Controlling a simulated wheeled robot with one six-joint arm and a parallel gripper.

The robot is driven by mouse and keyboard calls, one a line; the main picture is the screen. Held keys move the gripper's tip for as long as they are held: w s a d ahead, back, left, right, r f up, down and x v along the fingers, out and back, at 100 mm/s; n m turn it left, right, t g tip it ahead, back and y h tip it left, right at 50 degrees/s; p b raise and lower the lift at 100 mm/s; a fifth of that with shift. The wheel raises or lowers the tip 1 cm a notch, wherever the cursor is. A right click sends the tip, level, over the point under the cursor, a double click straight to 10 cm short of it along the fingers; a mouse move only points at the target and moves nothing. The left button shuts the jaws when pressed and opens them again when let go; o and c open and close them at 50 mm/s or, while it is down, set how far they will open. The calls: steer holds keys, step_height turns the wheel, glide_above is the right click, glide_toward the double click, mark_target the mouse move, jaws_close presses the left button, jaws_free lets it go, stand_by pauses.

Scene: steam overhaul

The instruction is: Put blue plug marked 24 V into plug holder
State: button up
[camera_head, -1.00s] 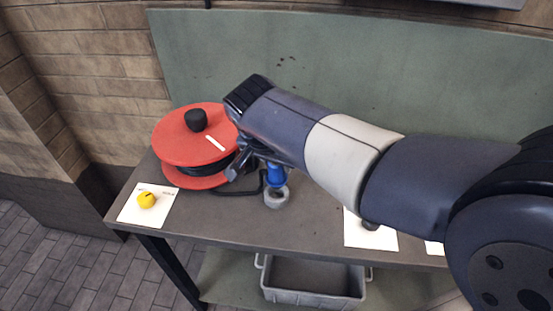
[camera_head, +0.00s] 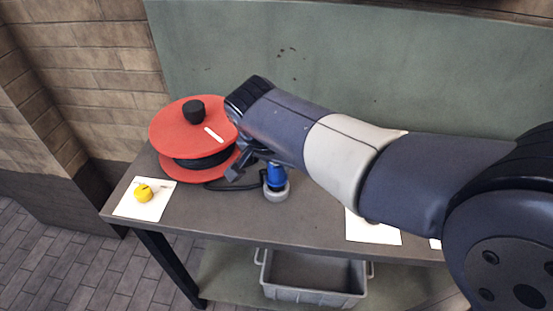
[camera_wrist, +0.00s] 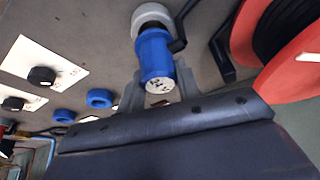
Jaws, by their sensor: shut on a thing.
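The blue plug (camera_head: 275,177) is upright at the grey ring-shaped plug holder (camera_head: 276,195) on the bench, with its lower end at or inside the ring; how deep it sits is hard to tell. My gripper (camera_head: 258,166) is shut on the plug from above, partly hidden by my arm in the head view. In the wrist view the plug (camera_wrist: 155,56) lies between the fingers (camera_wrist: 158,88), its pale marked end toward me; the marking looks like 24 V but is blurred. The holder (camera_wrist: 151,14) is at its far end.
A red cable reel (camera_head: 190,135) stands close on the left, with a black cable toward the plug. A yellow plug (camera_head: 143,193) lies on a white card. Blue rings (camera_wrist: 99,98) and dark knobs on cards (camera_wrist: 41,76) show in the wrist view. A grey crate (camera_head: 312,278) is below.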

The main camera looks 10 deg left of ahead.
steer(key=shift+f+b, duration=0.85)
steer(key=shift+f, duration=0.25)
steer(key=o, duration=1.1)
steer(key=shift+o, duration=0.2)
steer(key=p+v, duration=0.1)
steer(key=v, duration=0.9)
steer(key=shift+s+r, duration=0.2)
steer(key=shift+r, duration=0.15)
steer(key=shift+f, duration=0.1)
steer(key=x, duration=1)
steer(key=shift+w, duration=0.25)
steer(key=shift+r, duration=0.4)
